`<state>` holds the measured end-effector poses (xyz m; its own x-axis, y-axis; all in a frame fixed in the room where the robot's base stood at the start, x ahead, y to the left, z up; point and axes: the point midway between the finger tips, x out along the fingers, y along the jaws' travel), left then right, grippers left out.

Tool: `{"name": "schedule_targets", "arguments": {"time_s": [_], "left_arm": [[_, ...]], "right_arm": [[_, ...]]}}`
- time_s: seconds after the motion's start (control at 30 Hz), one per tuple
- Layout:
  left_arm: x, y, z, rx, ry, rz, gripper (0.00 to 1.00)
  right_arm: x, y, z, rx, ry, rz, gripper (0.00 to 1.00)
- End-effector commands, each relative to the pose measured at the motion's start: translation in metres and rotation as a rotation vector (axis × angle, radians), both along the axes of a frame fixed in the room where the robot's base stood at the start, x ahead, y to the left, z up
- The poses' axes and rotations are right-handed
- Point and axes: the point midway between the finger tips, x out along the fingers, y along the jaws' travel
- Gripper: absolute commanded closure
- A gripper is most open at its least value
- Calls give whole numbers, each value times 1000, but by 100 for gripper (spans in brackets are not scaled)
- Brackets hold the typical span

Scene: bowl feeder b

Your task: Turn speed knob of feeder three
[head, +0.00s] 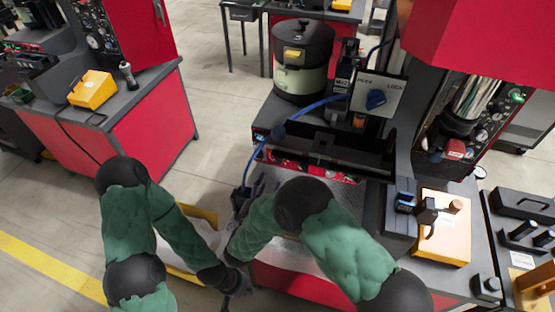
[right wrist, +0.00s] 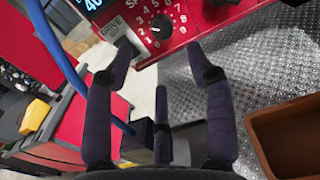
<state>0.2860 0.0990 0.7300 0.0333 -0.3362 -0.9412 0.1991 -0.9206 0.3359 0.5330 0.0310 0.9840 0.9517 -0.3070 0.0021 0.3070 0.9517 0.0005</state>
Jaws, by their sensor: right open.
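In the right wrist view, a black speed knob (right wrist: 161,28) sits on a red panel (right wrist: 185,32), ringed by a white numbered dial. My right gripper (right wrist: 160,50) is open, with its two dark fingers on either side of the knob's line of view and nothing between the tips. Whether the fingers touch the panel is unclear. In the head view this gripper (head: 243,196) is by the front of the machine, and my forearm hides part of the panel (head: 310,168). My left gripper (head: 234,284) is lower down, small and dark; its jaws cannot be made out. No feeder number is readable.
A blue hose (head: 262,145) runs down close to my right gripper; it also crosses the right wrist view (right wrist: 62,52). A brown tray (right wrist: 287,138) lies at lower right on metal plate.

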Motion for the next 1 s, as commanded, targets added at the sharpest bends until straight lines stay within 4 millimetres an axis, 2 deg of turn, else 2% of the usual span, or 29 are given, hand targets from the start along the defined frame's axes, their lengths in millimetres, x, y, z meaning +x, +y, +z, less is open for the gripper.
{"name": "schedule_targets", "arguments": {"time_s": [0.3, 0.5, 0.7, 1.0], "left_arm": [[0, 0, -6, 0, 0, 0, 100], [0, 0, -9, 0, 0, 0, 100], [0, 0, -10, 0, 0, 0, 100], [0, 0, -10, 0, -1, 0, 100]], "right_arm": [[52, -19, -2, 2, 0, -5, 45], [79, -27, -2, 2, 2, -4, 45], [91, -31, -1, 0, 2, -2, 45], [92, -31, -1, 0, 2, -2, 45]]}}
